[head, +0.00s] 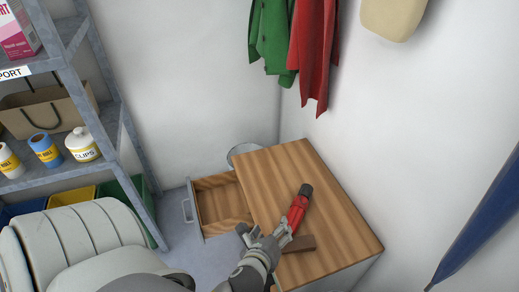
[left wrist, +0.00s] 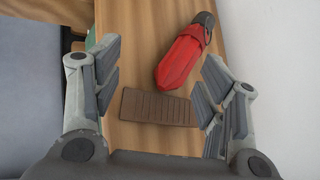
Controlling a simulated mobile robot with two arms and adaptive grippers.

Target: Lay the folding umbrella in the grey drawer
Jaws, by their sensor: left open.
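The folding umbrella (head: 298,211) is red with a dark handle and lies on the wooden top of the cabinet (head: 345,225). It also shows in the left wrist view (left wrist: 187,56), tilted, with its red end toward my gripper. My left gripper (head: 267,236) is open at the red end of the umbrella. In the left wrist view its fingers (left wrist: 163,85) stand wide apart, the umbrella lying nearer the right finger; I cannot tell whether they touch. The drawer (head: 217,203) is pulled out at the cabinet's left side, with a grey handle and bare wood inside. My right gripper is not in view.
A brown grooved block (head: 299,243) lies beside the umbrella, also in the left wrist view (left wrist: 157,107). A metal shelf (head: 108,125) with bottles and a bag stands left. Coats (head: 312,55) hang above; a blue umbrella (head: 485,222) hangs at the right wall.

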